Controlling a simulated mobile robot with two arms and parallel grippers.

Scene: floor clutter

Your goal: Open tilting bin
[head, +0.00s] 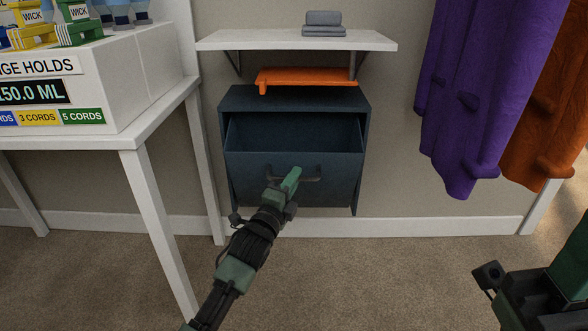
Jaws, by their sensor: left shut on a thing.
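The tilting bin (244,171) is a dark blue cabinet against the wall under a shelf. Its front panel is tilted outward at the top, and the dark inside shows above it. A grey bar handle (313,180) sits on the panel's front. My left gripper (291,183) is shut on the handle near its left end; the fingers hide part of it. My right gripper (487,277) is at the lower right, well away from the bin, and its fingertips are not clear.
An orange tray-like object (308,76) lies on top of the bin. A white shelf (230,40) above holds folded grey cloths (324,24). A white table (135,140) stands close on the left. Purple (468,90) and orange (548,120) cloths hang at right. Carpet in front is clear.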

